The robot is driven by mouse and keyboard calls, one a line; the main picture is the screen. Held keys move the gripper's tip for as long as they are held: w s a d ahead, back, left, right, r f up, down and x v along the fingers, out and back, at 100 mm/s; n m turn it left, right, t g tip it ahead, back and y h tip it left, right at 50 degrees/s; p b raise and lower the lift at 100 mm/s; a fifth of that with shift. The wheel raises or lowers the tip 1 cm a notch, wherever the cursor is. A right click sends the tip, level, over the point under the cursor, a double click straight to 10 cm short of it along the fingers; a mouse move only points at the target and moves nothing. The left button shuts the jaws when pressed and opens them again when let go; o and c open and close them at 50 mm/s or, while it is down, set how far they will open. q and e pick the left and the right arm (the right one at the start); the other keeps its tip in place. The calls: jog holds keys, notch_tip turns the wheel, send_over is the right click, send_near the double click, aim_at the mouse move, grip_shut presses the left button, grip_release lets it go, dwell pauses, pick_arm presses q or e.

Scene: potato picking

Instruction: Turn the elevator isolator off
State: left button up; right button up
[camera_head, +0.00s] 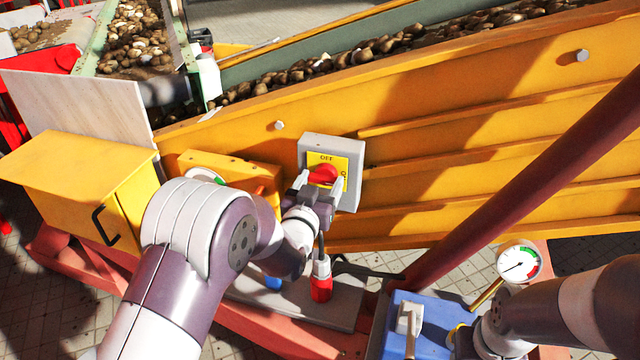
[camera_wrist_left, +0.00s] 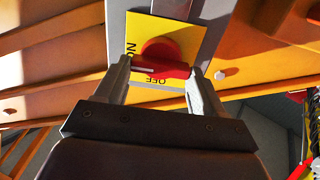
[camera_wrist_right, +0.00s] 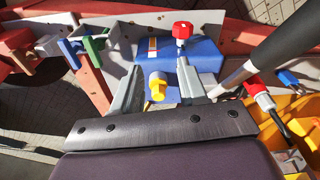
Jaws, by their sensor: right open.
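The isolator is a grey box (camera_head: 350,148) with a yellow plate marked OFF at the top and ON at the right, and a red rotary knob (camera_head: 323,174). In the left wrist view the knob (camera_wrist_left: 166,52) has a white line pointing towards ON. My left gripper (camera_head: 319,184) is at the knob, its open fingers (camera_wrist_left: 160,80) on either side of the handle; the right-hand finger is very close to one handle end, and contact is unclear. My right gripper (camera_wrist_right: 160,68) is open and empty above a blue box, away from the isolator.
The blue box (camera_wrist_right: 205,55) bears a yellow knob (camera_wrist_right: 157,88) and a red knob (camera_wrist_right: 182,31). A dial gauge (camera_head: 519,264) and a slanting dark red bar (camera_head: 530,178) stand to the right. A yellow cabinet (camera_head: 75,168) is at the left. A red plug (camera_head: 321,285) hangs below the isolator.

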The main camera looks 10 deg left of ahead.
pick_arm(q)
jog(key=n+b, duration=0.2)
jog(key=n, duration=0.1)
jog(key=shift+a+f+n, duration=0.1)
jog(key=shift+f+n, duration=0.05)
jog(key=shift+n, duration=0.25)
jog(key=n+b, duration=0.3)
jog(key=n, duration=0.2)
jog(key=shift+a+f, duration=0.1)
jog(key=n+b, duration=0.3)
jog(key=n, duration=0.2)
jog(key=shift+f+n, duration=0.1)
jog(key=shift+n, duration=0.2)
jog(key=shift+n+b, duration=0.7)
jog(key=shift+n, duration=1)
jog(key=o, duration=1.1)
jog(key=shift+c, duration=0.2)
